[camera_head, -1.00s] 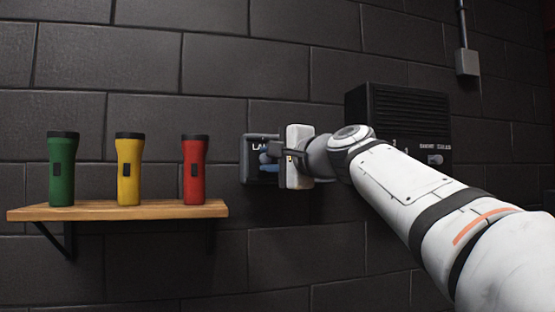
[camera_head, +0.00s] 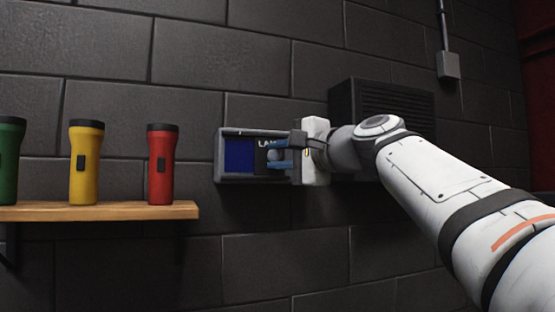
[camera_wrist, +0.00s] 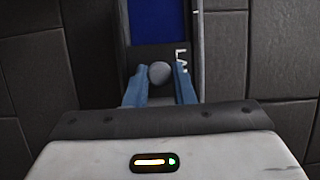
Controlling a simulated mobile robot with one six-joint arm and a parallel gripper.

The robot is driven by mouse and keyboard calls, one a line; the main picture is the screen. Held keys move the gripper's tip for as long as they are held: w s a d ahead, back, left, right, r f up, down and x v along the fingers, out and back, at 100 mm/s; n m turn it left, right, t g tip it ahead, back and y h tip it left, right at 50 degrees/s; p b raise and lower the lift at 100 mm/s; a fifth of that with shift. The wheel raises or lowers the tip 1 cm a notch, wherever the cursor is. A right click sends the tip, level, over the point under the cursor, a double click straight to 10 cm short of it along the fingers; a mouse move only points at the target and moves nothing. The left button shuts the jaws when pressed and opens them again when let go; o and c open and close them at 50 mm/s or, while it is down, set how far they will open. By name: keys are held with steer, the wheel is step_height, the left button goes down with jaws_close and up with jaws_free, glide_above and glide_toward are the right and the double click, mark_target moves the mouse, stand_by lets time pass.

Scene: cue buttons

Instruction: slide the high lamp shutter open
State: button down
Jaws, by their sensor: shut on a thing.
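The lamp box (camera_head: 222,158) is a grey frame on the dark wall, in the middle of the head view. A dark shutter (camera_head: 262,158) with partly visible white letters covers its right part. A deep blue panel (camera_head: 239,155) shows uncovered at the left. My gripper (camera_head: 277,155) reaches in from the right, its blue fingers shut on the shutter's knob. In the wrist view the round grey knob (camera_wrist: 159,72) sits between the two fingers, with the blue panel (camera_wrist: 160,20) beyond. My gripper hides the right end of the box.
A black louvred box (camera_head: 345,97) is on the wall just right, partly behind my arm. A wooden shelf (camera_head: 100,211) at the left holds green, yellow and red torches (camera_head: 160,165). A small grey conduit box (camera_head: 448,66) is at the upper right.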

steer(key=c, duration=1.7)
jaws_free()
steer(key=o, duration=0.3)
steer(key=shift+d, duration=0.35)
steer(key=shift+o, duration=0.8)
steer(key=shift+a, duration=0.25)
steer(key=shift+d, duration=0.15)
steer(key=shift+s+d+f, duration=0.1)
steer(key=shift+s+d, duration=0.1)
steer(key=b+v, duration=0.2)
steer(key=v, duration=0.5)
steer(key=shift+b, duration=0.4)
steer(key=shift+s+a, duration=0.1)
steer(key=shift+s, duration=0.05)
